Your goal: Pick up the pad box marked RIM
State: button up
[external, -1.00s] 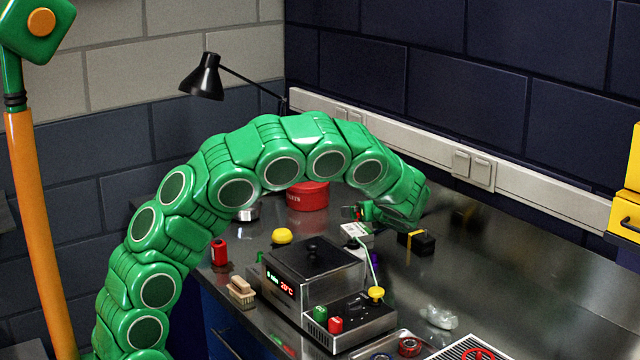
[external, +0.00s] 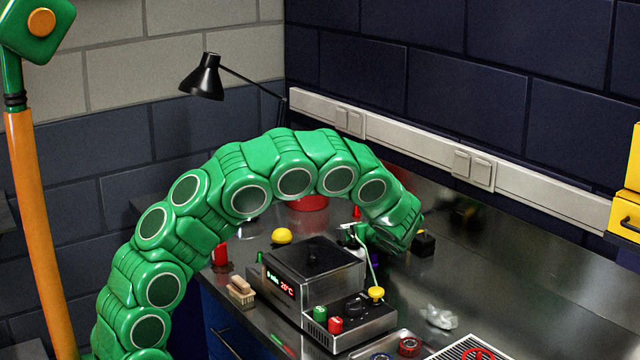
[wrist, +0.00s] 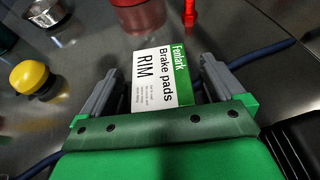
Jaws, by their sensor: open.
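The pad box marked RIM (wrist: 160,78), white with a green edge and the words "Brake pads", lies between the fingers of my gripper (wrist: 158,68) in the wrist view. My gripper is open, with one grey finger on each side of the box and a visible gap at least on the left. The near end of the box is hidden behind the gripper's front. In the external view my arm bends over the bench and its end hides most of the box.
A red tin (external: 308,203), a red-nozzled bottle (wrist: 190,15) and a yellow-topped pot (wrist: 32,77) stand nearby. A black box (external: 425,243) sits to the right. The right bench is mostly clear.

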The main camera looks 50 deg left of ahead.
jog(key=c, duration=1.1)
jog(key=shift+o, duration=0.2)
jog(key=shift+r, duration=0.6)
notch_tip(320, 180, up, 2)
jog(key=shift+s+r, duration=0.1)
jog(key=shift+r, duration=0.15)
jog(key=s+d+r, duration=0.3)
jog(key=s+r, duration=0.6)
jog(key=s, duration=0.4)
jog(key=shift+s+d+r, duration=0.2)
jog(key=shift+d, duration=0.05)
